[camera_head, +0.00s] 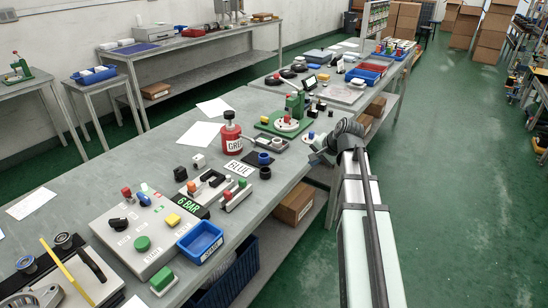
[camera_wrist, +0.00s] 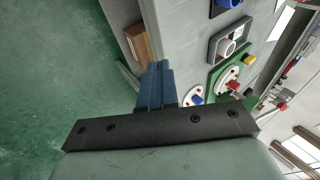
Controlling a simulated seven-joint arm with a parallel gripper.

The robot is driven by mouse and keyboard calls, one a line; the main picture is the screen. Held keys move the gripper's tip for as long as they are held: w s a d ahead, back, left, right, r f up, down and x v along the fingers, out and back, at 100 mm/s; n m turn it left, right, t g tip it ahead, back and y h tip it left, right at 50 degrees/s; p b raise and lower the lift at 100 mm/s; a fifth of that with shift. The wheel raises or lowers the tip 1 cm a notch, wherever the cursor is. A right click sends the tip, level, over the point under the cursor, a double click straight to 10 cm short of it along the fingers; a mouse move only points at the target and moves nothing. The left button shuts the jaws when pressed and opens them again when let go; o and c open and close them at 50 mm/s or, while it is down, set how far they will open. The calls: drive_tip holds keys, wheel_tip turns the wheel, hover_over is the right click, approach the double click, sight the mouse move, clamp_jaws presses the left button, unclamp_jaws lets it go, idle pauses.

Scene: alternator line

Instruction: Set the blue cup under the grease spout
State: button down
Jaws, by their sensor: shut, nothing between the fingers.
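A red grease pot (camera_head: 230,143) marked "GRG", with a dark pump top, stands on the near bench. A grey arm-like piece (camera_head: 262,138) reaches out from it to the right; I cannot tell for sure that it is the spout. A small blue cup-like piece (camera_head: 264,158) stands just below that piece in the picture, near the "BLUE" card (camera_head: 240,168). My gripper (camera_head: 318,158) is at the bench's right edge, apart from the cup. In the wrist view its blue-grey fingers (camera_wrist: 156,72) are together and empty.
A green fixture (camera_head: 288,123) with a lever stands behind the pot; a green base with a white disc (camera_wrist: 230,80) shows in the wrist view. A dark round piece (camera_head: 265,173) and a control box (camera_head: 138,235) with a blue tray (camera_head: 200,241) are nearer. The aisle floor (camera_head: 480,200) is clear.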

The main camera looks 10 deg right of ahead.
sight(260, 155)
drive_tip(key=w+a+r+m+y, duration=0.1)
drive_tip(key=a+r+m+y, duration=0.1)
drive_tip(key=m, duration=0.7)
drive_tip(key=w+a+r+m+y, duration=0.1)
drive_tip(key=a+r+m, duration=0.15)
drive_tip(key=m, duration=0.55)
drive_tip(key=x, duration=1)
drive_tip(key=shift+s+a+f, duration=0.1)
drive_tip(key=shift+f, duration=0.45)
drive_tip(key=shift+w+a+r, duration=0.15)
drive_tip(key=shift+w+a, duration=0.6)
drive_tip(key=shift+w, duration=0.05)
drive_tip(key=shift+w+a, duration=0.5)
drive_tip(key=shift+a, duration=0.1)
drive_tip(key=w+a, duration=0.3)
drive_tip(key=shift+w+a, duration=0.2)
drive_tip(key=shift+w, duration=0.05)
drive_tip(key=shift+s+d, duration=0.1)
